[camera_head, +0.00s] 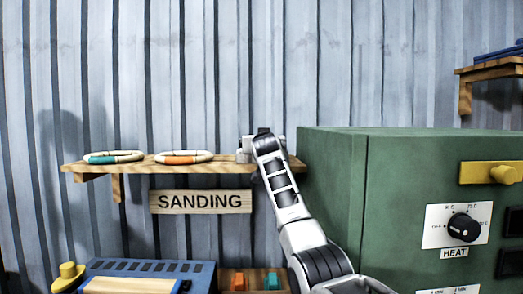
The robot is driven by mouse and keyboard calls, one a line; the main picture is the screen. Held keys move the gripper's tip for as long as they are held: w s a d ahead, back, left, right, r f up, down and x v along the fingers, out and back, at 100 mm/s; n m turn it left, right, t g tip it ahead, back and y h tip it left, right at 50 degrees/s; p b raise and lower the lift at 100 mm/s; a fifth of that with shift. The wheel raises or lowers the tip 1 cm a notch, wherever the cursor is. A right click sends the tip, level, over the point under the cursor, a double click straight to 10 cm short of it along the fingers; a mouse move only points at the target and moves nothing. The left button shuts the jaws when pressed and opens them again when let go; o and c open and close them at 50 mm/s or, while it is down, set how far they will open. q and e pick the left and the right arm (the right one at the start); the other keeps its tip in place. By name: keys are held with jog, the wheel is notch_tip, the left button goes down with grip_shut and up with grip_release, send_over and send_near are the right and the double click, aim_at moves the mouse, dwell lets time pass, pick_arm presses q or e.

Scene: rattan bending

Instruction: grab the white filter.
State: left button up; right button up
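My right arm rises from the bottom right, and its gripper (264,133) is at the right end of the wooden wall shelf (135,166). A small white object (244,152), possibly the white filter, shows just left of the gripper on the shelf. It is largely hidden by my arm, and I cannot tell if the gripper touches it. The gripper's fingers are too small and covered to show whether they are open or shut. My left gripper is not in view.
Two rings, one white-and-teal (114,157) and one white-and-orange (184,157), lie on the shelf above a SANDING sign (200,201). A large green heat cabinet (400,160) stands close on the right. A blue machine (150,269) stands below left.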

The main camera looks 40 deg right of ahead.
jog(key=shift+w+d, duration=0.2)
jog(key=shift+w, duration=0.05)
jog(key=c, duration=1.1)
jog(key=shift+r, duration=0.1)
